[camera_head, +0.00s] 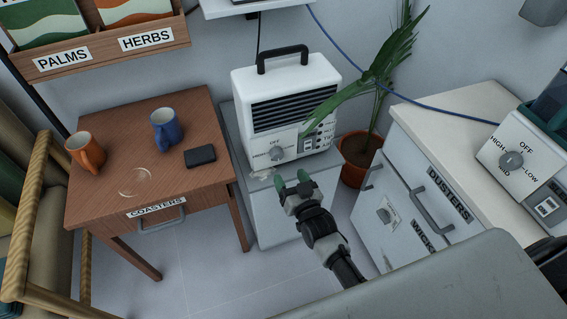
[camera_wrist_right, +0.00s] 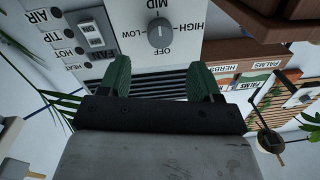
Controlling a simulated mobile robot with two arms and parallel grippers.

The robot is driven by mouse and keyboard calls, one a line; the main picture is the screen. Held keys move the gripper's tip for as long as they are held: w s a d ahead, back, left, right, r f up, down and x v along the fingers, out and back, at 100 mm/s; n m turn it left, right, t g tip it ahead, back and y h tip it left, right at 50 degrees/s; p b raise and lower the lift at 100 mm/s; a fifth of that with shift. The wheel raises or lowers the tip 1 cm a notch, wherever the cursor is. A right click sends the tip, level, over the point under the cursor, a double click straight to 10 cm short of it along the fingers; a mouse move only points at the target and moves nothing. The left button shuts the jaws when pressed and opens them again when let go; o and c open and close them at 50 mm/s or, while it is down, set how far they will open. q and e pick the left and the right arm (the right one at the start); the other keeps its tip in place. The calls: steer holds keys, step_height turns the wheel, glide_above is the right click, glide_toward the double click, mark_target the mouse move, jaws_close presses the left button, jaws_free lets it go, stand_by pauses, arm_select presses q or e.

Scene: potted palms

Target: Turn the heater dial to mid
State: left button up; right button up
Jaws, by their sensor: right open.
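The white heater (camera_head: 290,78) with a black handle and dark grille stands on a grey cabinet by the wall. Its round grey dial (camera_head: 277,153) is low on the front; in the right wrist view the dial (camera_wrist_right: 160,34) appears upside down among OFF, LOW, MID and HIGH labels. I cannot tell surely which label its pointer faces. My right gripper (camera_head: 292,182) is open and empty in front of the heater, below the dial in the head view. Its green fingers (camera_wrist_right: 158,78) are apart from the dial in the wrist view. My left gripper is out of view.
A FAN switch (camera_wrist_right: 92,36) sits beside the dial. A potted palm (camera_head: 358,155) stands right of the heater. A wooden table (camera_head: 110,190) with two mugs is at left. A second appliance with a similar dial (camera_head: 511,160) is on the right counter (camera_head: 455,115).

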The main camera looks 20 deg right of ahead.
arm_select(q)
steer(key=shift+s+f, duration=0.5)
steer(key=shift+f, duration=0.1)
arm_select(e)
steer(key=shift+s+d, duration=0.15)
steer(key=shift+s, duration=1.5)
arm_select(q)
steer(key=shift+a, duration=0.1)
